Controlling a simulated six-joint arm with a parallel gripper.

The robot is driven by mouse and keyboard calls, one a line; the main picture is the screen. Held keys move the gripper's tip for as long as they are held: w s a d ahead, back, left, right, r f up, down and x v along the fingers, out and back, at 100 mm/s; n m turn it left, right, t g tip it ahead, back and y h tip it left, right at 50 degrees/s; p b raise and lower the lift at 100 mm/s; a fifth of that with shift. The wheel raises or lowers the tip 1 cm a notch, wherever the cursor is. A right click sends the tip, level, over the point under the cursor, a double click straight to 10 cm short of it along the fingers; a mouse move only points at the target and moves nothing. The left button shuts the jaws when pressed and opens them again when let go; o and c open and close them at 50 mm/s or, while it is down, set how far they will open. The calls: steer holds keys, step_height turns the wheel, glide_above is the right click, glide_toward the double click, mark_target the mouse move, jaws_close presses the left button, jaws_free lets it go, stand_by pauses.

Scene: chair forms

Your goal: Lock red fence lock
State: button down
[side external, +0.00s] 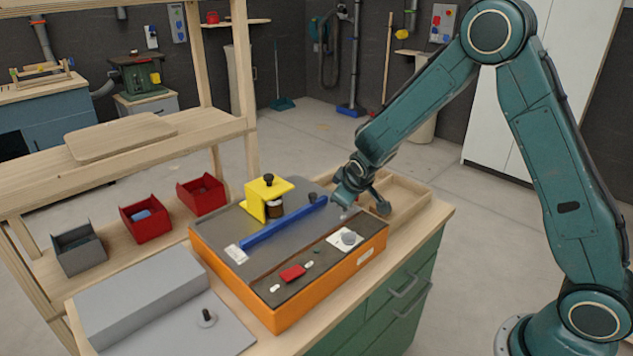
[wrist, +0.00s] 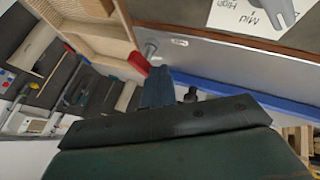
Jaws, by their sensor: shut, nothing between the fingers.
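The blue fence (side external: 285,222) lies across the grey top of the orange-sided machine (side external: 330,285); it also shows in the wrist view (wrist: 240,103). A small red part (wrist: 137,64), which looks like the fence lock, shows in the wrist view at the edge of the machine top. In the side view my gripper hides that spot. My gripper (side external: 343,205) is low at the fence's right end, shut and empty. In the wrist view its narrow teal end (wrist: 158,88) appears just below the red part; I cannot tell whether they touch.
A yellow block with a black knob (side external: 267,198) stands behind the fence. A red switch (side external: 292,273) and a white dial plate (side external: 346,238) sit on the dark front strip. A wooden tray (side external: 405,195) lies beyond my gripper. Red bins (side external: 146,218) stand to the left.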

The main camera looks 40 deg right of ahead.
mark_target(332, 221)
steer(key=shift+w+m+g+h, duration=0.2)
steer(key=shift+m+h, duration=0.1)
steer(key=shift+m, duration=0.25)
steer(key=shift+w+m+g+h, duration=0.2)
steer(key=shift+m+h, duration=0.1)
steer(key=shift+m, duration=0.25)
steer(key=shift+s, duration=0.1)
steer(key=shift+d, duration=0.1)
steer(key=shift+s+d, duration=0.15)
steer(key=shift+d, duration=0.7)
steer(key=shift+f, duration=0.1)
steer(key=shift+a, duration=0.9)
steer(key=a, duration=0.4)
steer(key=shift+w, duration=0.2)
steer(key=v, duration=1)
steer(key=shift+w, duration=0.35)
